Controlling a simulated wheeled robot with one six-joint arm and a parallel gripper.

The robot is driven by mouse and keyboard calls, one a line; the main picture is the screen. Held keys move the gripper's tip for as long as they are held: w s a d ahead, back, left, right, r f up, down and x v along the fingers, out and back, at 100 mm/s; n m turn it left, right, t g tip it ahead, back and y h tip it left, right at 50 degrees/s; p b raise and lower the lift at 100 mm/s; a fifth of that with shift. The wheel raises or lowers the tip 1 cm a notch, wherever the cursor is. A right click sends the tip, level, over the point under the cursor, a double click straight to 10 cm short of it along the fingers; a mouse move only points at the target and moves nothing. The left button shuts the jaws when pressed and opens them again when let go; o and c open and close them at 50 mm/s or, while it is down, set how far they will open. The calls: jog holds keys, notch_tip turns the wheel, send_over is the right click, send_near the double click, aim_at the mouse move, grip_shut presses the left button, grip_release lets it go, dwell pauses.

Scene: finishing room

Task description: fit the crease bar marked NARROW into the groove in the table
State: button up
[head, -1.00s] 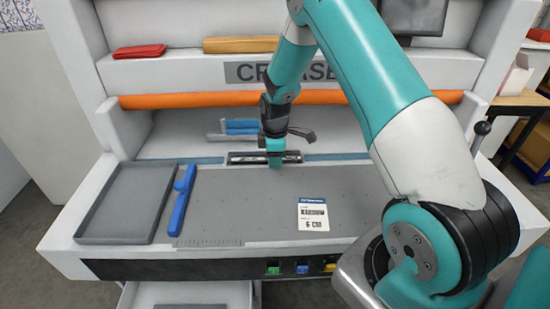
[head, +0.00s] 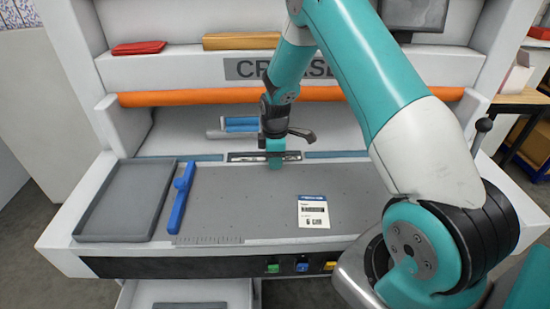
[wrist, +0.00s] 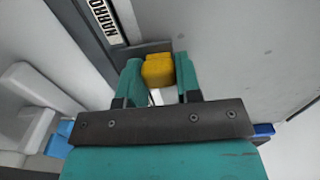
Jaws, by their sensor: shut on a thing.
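The crease bar marked NARROW (wrist: 103,18) is a dark bar with a white label in the wrist view. Its yellow grip block (wrist: 158,71) is between the two teal fingers. My gripper (wrist: 160,80) is shut on that block. In the head view my gripper (head: 275,163) points down at the back of the table, and the bar (head: 245,157) lies in line with the groove strip (head: 335,154), low and close to flush with the top. My fingers hide its middle. I cannot tell whether it is fully seated.
A grey tray (head: 90,235) and a blue bar-shaped tool (head: 181,198) are on the left of the table (head: 250,200). A label card (head: 313,212) lies right of centre. Blue and grey bars (head: 240,124) rest behind the groove, under an orange roller (head: 190,97).

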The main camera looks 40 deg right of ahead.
dwell(0.3)
jog(key=o, duration=1)
notch_tip(320, 180, up, 17)
jog(key=b, duration=0.2)
jog(key=shift+r+b, duration=0.15)
jog(key=shift+b, duration=0.25)
